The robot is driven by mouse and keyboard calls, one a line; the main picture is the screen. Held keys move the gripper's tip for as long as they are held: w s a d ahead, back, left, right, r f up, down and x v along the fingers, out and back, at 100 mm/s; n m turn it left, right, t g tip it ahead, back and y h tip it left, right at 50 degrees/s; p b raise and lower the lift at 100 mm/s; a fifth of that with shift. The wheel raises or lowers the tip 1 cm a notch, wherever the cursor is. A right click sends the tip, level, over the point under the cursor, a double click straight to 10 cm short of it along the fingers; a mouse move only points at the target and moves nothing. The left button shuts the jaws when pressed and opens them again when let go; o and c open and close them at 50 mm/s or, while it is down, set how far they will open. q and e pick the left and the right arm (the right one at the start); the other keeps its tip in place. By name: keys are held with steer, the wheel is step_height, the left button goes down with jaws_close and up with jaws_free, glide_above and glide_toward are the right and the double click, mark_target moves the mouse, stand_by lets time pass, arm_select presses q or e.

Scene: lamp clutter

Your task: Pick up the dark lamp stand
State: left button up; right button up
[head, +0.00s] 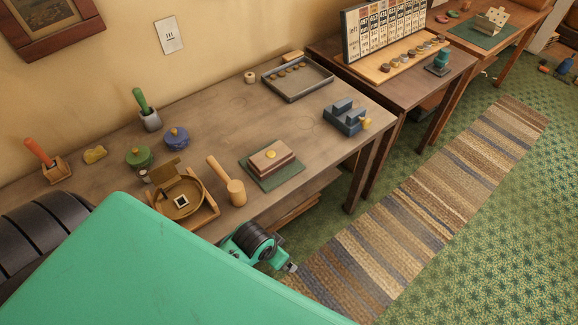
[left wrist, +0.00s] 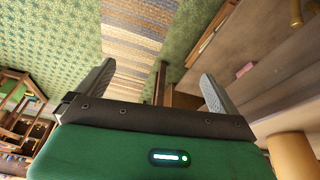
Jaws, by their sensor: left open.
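I cannot pick out a dark lamp stand for certain in either view. A small teal object on a dark base (head: 438,65) stands at the front right of the second table, too small to identify. My left gripper (head: 290,267) is beside the near table's front edge, past the wooden mallet, and is partly hidden by its own arm in the head view. In the left wrist view my left gripper (left wrist: 158,78) has its two fingers wide apart with nothing between them. My right gripper is not in view.
The near table (head: 225,110) holds a mallet (head: 235,190), a round wooden tray (head: 190,205), green (head: 139,157) and blue (head: 176,137) pots, a book-like block (head: 271,160) and a blue tool (head: 345,116). A striped rug (head: 420,190) lies on clear floor to the right.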

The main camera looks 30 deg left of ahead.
arm_select(q)
steer(key=w+d+r+m+h, duration=0.1)
steer(key=w+d+r+m, duration=0.2)
steer(key=w, duration=0.5)
step_height(320, 180, up, 18)
steer(key=n+g+y+b, duration=0.1)
steer(key=g+y+b, duration=0.1)
steer(key=g, duration=0.1)
glide_above(271, 154)
steer(key=f, duration=0.7)
steer(key=shift+w+d+f+p, duration=0.1)
steer(key=shift+w+f+p, duration=0.2)
steer(key=shift+f+p, duration=0.05)
steer(key=shift+f, duration=0.5)
steer(key=f, duration=0.3)
steer(key=f+p, duration=0.1)
steer(key=shift+s+a+f, duration=0.2)
steer(key=shift+s, duration=0.05)
steer(key=shift+f, duration=0.3)
steer(key=c, duration=1.3)
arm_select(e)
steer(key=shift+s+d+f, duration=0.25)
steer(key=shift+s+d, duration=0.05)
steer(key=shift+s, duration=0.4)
